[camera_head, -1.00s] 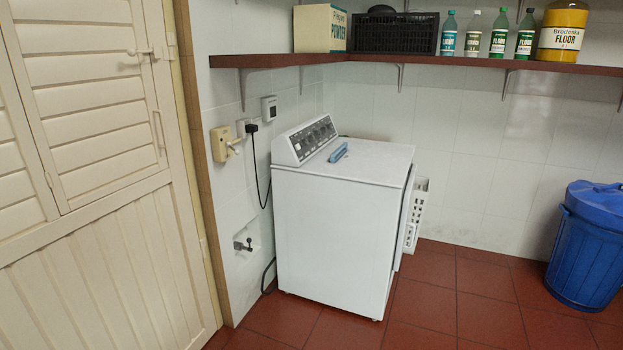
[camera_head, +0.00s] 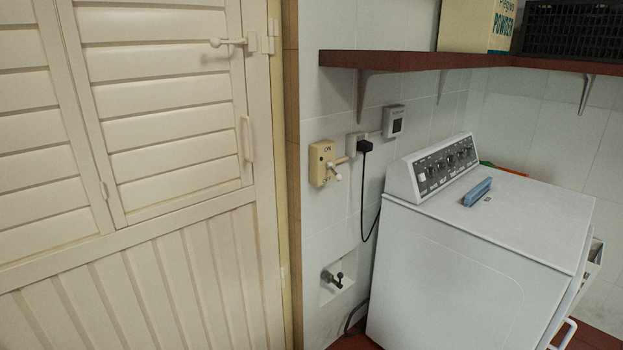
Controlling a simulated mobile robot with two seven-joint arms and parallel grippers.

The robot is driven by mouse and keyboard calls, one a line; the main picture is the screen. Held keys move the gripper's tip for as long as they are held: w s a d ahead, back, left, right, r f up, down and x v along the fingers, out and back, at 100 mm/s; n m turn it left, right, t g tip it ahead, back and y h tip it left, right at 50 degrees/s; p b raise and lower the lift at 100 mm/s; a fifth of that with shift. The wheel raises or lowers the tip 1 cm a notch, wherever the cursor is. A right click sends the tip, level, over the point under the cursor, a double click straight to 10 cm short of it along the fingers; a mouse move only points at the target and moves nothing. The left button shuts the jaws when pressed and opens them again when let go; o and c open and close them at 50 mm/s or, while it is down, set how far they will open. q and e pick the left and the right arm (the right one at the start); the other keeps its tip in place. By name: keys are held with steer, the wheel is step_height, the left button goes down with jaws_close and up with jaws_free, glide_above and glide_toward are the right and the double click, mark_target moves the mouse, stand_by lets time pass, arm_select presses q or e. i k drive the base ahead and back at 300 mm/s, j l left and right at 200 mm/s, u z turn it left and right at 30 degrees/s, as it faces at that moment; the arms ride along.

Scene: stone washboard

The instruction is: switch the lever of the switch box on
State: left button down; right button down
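The switch box (camera_head: 322,164) is a small cream box on the white tiled wall, right of the door frame and left of the washing machine. "ON" is lettered near its top. Its lever (camera_head: 337,169) sticks out from the front, with a white tip hanging low. A pipe or conduit runs from the box towards the socket. Neither of my grippers shows in this view.
A white washing machine (camera_head: 453,268) with a blue brush (camera_head: 477,191) on top stands right of the box. A black plug and cable (camera_head: 365,146) hang beside it. A tap (camera_head: 333,279) is below. A red shelf (camera_head: 430,59) juts out above. A louvred door (camera_head: 150,180) fills the left.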

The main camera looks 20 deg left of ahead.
mark_target(329, 165)
steer(key=i+l+u, duration=0.15)
steer(key=i+u, duration=0.2)
steer(key=u, duration=0.15)
steer(key=i+l+u, duration=0.3)
steer(key=u, duration=0.15)
steer(key=i+l+u, duration=0.4)
steer(key=l+u, duration=0.2)
steer(key=i+l+u, duration=0.15)
steer(key=l+u, duration=0.15)
steer(key=l, duration=0.25)
